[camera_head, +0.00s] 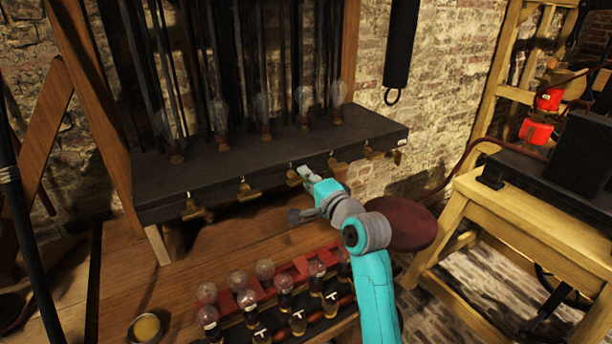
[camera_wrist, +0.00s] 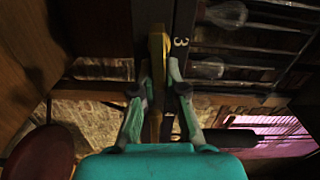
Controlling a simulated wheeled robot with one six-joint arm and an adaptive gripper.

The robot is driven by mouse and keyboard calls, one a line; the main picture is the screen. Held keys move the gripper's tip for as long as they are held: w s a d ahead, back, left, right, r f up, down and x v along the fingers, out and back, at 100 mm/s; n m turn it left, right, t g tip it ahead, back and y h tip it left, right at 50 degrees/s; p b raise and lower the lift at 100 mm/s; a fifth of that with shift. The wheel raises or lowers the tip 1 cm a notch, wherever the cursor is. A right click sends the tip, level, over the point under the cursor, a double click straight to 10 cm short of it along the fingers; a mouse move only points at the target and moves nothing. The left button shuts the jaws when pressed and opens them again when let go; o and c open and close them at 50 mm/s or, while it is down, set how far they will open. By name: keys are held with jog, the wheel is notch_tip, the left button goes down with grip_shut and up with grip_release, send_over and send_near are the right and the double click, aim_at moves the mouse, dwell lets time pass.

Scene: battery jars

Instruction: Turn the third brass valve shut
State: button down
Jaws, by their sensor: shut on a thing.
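The dark shelf front (camera_head: 165,209) carries a row of small brass valves. The first valve (camera_head: 194,208) and second valve (camera_head: 247,190) hang to the left of my gripper (camera_head: 303,174). The fourth valve (camera_head: 336,164) and fifth valve (camera_head: 372,153) are to its right. My gripper is at the third place, and its fingers mostly hide that valve in the head view. In the wrist view my gripper (camera_wrist: 159,74) is shut on the third brass valve (camera_wrist: 156,45), a long brass piece between the fingers, beside a white "3" label (camera_wrist: 181,42).
Glass bulbs (camera_head: 219,115) stand on the shelf above the valves. Below, a red rack (camera_head: 293,272) holds several bulb-topped jars, near a small brass dish (camera_head: 147,328). A round dark red seat (camera_head: 405,222) and a wooden stand (camera_head: 500,215) are to the right.

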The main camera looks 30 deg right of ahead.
jog(key=shift+f+m, duration=0.15)
jog(key=shift+m, duration=0.35)
jog(key=c, duration=1.2)
grip_release()
jog(key=shift+s, duration=0.15)
jog(key=s, duration=1.1)
jog(key=shift+s, duration=0.4)
